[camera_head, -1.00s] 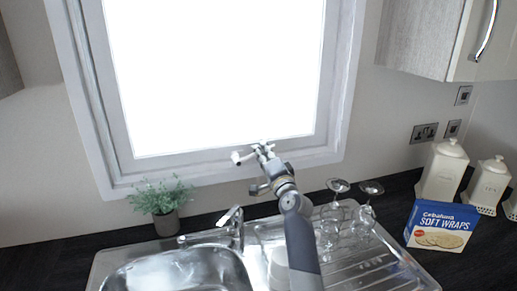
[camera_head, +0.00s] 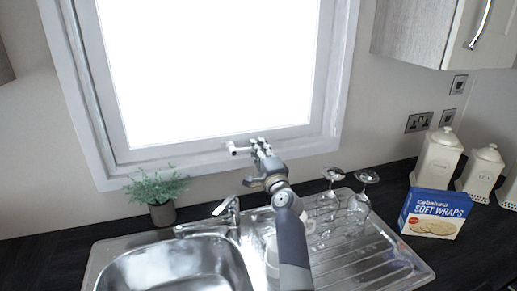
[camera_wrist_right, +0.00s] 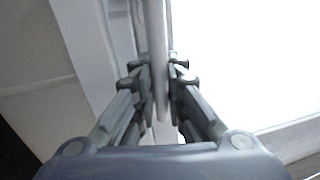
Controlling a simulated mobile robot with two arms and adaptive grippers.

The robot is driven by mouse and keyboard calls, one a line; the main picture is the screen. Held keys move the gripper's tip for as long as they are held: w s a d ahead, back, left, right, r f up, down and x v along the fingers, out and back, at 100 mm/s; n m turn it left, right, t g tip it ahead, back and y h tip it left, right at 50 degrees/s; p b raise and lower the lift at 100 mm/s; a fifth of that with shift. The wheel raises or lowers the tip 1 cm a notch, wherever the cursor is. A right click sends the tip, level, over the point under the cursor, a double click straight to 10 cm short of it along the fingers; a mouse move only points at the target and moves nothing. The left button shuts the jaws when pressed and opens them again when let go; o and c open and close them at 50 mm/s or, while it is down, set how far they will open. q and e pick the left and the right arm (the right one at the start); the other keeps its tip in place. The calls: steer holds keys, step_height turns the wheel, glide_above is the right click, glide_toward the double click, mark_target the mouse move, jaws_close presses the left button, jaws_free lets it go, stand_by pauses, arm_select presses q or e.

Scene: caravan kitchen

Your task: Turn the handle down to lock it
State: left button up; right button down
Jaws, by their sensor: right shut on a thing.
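The pale window handle (camera_head: 240,150) is at the bottom of the window frame (camera_head: 190,157). Its free end sticks out to the left of my right gripper in the head view. My right gripper (camera_head: 260,146) is in front of the lower frame, shut on the handle. In the right wrist view the handle shows as a pale bar (camera_wrist_right: 157,45) running between the two fingers of the right gripper (camera_wrist_right: 160,85). The fingers hide part of the handle and its pivot. My left gripper is not in view.
Below stand a sink (camera_head: 175,265) with a tap (camera_head: 228,212), a potted plant (camera_head: 160,190) and upturned glasses (camera_head: 358,205) on the drainer. A wall cabinet (camera_head: 415,35) hangs at upper right.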

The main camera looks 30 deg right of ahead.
steer(key=shift+f, duration=0.35)
steer(key=c, duration=1.6)
jaws_free()
steer(key=shift+r, duration=0.15)
steer(key=shift+s, duration=0.1)
steer(key=v, duration=1.2)
steer(key=shift+d+r, duration=0.1)
